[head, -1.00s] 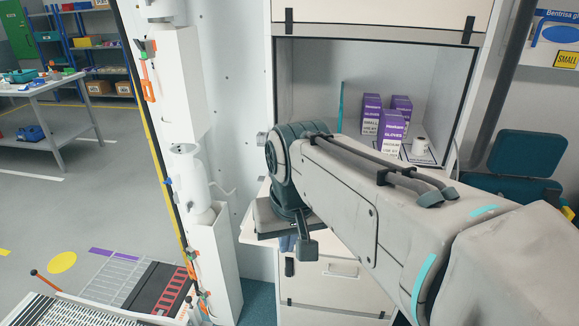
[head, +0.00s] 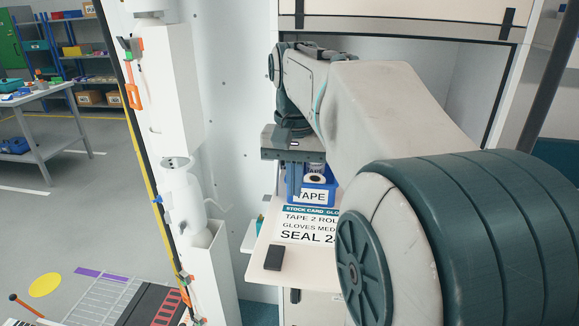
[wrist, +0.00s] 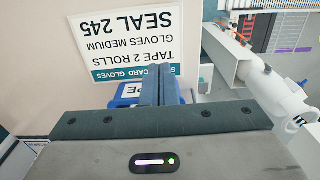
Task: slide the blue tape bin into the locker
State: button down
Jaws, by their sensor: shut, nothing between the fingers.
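The blue tape bin (head: 318,197), with a "TAPE" label and a pale roll showing inside, stands upright behind the stock card. My gripper (head: 293,178) points down at the bin's left part; its fingers look shut with nothing between them. In the wrist view the fingers (wrist: 158,75) are together in front of the bin (wrist: 128,97), which they and the gripper body partly hide. I cannot tell whether they touch it. The locker (head: 468,85) is open, but my arm hides most of its inside.
A stock card (head: 305,226) lies on the pale worktop (head: 290,262), with a small black block (head: 273,258) near its front edge. A white post with pipework (head: 180,150) stands to the left. Open floor (head: 65,215) lies beyond it.

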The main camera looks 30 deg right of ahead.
notch_tip(320, 180, down, 5)
jog(key=shift+w+d+f, duration=0.1)
jog(key=shift+w, duration=0.05)
jog(key=w+d, duration=0.1)
jog(key=w+p, duration=0.1)
jog(key=shift+w+d, duration=0.3)
jog(key=shift+d, duration=0.05)
jog(key=shift+w+d, duration=0.15)
jog(key=shift+w, duration=0.1)
